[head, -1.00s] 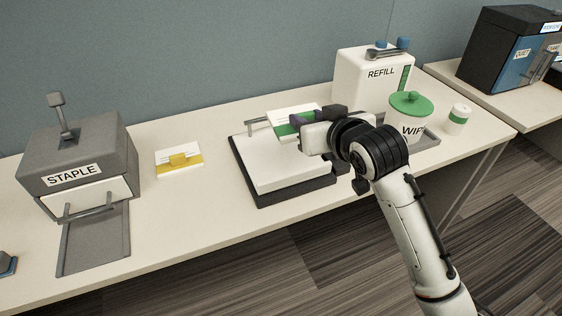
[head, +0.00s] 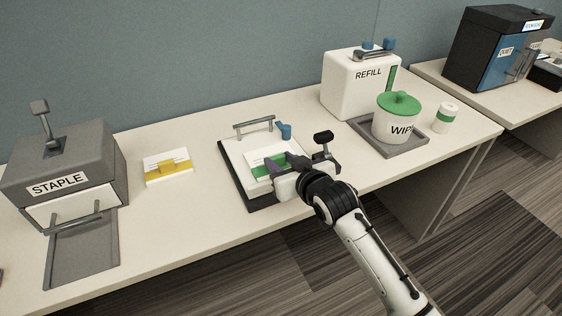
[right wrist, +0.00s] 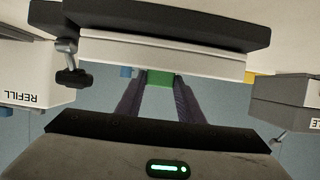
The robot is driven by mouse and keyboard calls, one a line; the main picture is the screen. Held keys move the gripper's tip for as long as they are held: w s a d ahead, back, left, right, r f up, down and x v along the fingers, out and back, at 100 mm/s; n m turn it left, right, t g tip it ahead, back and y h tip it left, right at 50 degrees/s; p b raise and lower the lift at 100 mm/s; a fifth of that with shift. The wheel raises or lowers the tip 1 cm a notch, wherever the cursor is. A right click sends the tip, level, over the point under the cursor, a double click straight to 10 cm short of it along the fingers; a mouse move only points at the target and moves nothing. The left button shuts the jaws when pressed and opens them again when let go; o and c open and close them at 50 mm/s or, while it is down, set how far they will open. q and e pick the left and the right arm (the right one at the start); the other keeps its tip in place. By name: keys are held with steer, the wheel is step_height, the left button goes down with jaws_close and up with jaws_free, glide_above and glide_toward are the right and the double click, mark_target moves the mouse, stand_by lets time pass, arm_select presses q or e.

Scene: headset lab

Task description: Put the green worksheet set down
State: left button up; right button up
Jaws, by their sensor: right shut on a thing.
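The green worksheet set (head: 260,168), white sheets with a green band, is over the white top of the black-based board (head: 232,153) in the head view. My right gripper (head: 277,168) is shut on its right side. I cannot tell whether the set touches the board or is just above it. In the right wrist view, the green band (right wrist: 160,78) shows between the two fingers, close to the white slab's edge (right wrist: 190,62). My left gripper is not in view.
A yellow-banded set (head: 167,165) lies left of the board, beside the grey STAPLE machine (head: 65,165). A raised handle bar (head: 254,126) and a blue part (head: 284,131) stand at the board's back. The REFILL box (head: 352,88) and wipes tub (head: 395,120) are right.

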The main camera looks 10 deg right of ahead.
steer(key=shift+f, duration=0.1)
steer(key=o, duration=1.1)
steer(key=shift+s+r, duration=0.15)
steer(key=shift+r, duration=0.05)
steer(key=v, duration=1.2)
steer(key=s+d+f+g+h, duration=0.1)
steer(key=s+d+f+g, duration=0.1)
steer(key=s+f, duration=0.9)
steer(key=s+d+f+m+g, duration=0.1)
steer(key=s+d+f, duration=0.3)
steer(key=s+f, duration=0.8)
step_height(320, 180, down, 4)
steer(key=shift+s+d+f+m+g+h+p, duration=0.1)
steer(key=shift+s+d+m+g+h+p, duration=0.2)
steer(key=shift+g, duration=0.4)
steer(key=shift+a, duration=0.1)
